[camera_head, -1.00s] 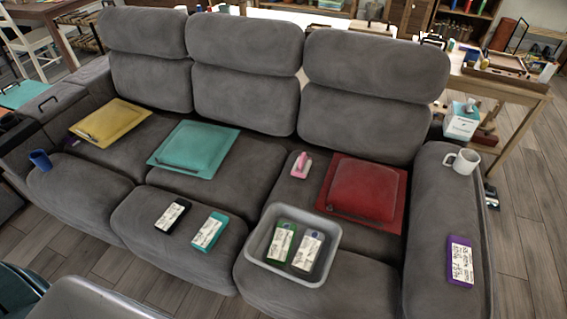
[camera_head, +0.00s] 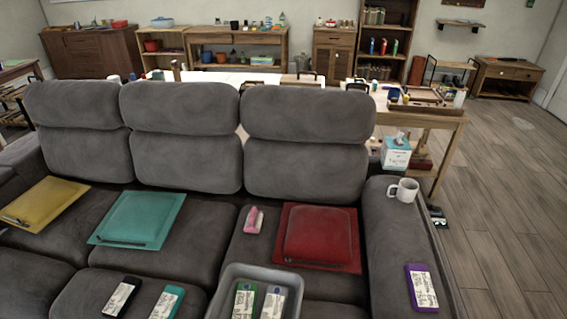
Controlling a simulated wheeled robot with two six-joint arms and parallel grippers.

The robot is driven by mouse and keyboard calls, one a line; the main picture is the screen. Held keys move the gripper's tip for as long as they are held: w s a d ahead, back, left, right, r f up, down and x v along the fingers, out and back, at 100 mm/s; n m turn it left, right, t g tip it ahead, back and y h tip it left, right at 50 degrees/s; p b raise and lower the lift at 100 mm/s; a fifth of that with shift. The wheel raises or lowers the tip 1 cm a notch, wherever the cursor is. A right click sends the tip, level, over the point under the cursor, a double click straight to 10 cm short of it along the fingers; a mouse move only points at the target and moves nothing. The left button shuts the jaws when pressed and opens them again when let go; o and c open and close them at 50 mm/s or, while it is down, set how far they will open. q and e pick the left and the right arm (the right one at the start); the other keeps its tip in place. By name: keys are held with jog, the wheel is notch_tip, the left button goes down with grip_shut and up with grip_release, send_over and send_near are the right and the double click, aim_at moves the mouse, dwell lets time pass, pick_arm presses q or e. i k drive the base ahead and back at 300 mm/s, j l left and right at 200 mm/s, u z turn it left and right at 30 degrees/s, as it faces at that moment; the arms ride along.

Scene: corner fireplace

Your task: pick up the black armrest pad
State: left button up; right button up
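A black flat block with a white written label (camera_head: 122,297) lies on the front of the sofa's seat, at the lower left of the head view. It is the thing that best fits the black armrest pad; its label is too small to read. A teal block with a similar label (camera_head: 167,303) lies just to its right, apart from it. Neither of my grippers is in view.
The grey sofa (camera_head: 190,163) holds yellow (camera_head: 42,205), teal (camera_head: 137,220) and red (camera_head: 318,238) cushioned pads. A grey bin (camera_head: 262,272) holds two labelled blocks. A white mug (camera_head: 403,190) and purple block (camera_head: 422,288) sit on the right armrest. Floor is open at right.

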aim_at(117, 306)
jog(key=u, duration=1.6)
